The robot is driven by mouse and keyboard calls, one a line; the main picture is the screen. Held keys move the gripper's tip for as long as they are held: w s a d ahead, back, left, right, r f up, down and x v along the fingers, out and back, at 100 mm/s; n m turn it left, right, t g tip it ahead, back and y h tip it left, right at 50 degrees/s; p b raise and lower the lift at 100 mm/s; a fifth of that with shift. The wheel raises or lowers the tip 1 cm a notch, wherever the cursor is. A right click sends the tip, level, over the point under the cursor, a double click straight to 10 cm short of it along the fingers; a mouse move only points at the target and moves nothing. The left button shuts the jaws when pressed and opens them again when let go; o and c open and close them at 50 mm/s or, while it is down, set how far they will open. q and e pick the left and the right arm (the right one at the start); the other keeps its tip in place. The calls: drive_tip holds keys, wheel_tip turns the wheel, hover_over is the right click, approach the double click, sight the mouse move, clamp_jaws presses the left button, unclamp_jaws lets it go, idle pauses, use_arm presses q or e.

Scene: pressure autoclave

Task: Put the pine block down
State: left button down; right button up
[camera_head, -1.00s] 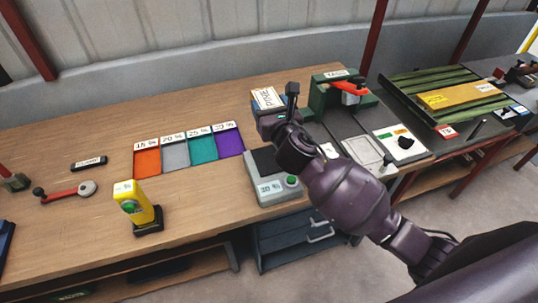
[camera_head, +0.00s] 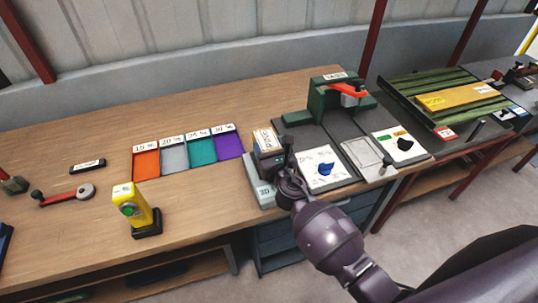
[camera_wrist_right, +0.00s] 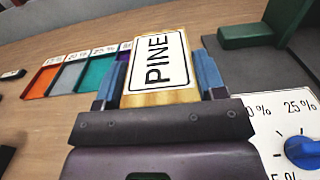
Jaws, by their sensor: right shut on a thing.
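The pine block (camera_head: 266,139), a pale wooden block with a white label reading PINE, is between the fingers of my right gripper (camera_head: 269,147). In the right wrist view the block (camera_wrist_right: 157,72) is clamped between two blue-grey fingers, label facing the camera. In the head view the block is over or at the back of a grey device (camera_head: 256,183) with a display, mostly hidden by my gripper and arm. I cannot tell whether the block touches it. My left gripper is not in view.
Coloured trays (camera_head: 188,152) marked with percentages lie to the left. A yellow handheld meter (camera_head: 134,207) stands in front of them. A dial plate (camera_head: 323,168) with a blue knob is close right. A green press (camera_head: 340,98) with a red lever stands behind.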

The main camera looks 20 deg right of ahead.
drive_tip(key=shift+f+b, duration=0.95)
drive_tip(key=shift+f, duration=0.75)
drive_tip(key=shift+f+b, duration=0.3)
drive_tip(key=o, duration=1)
drive_tip(key=shift+s, duration=0.1)
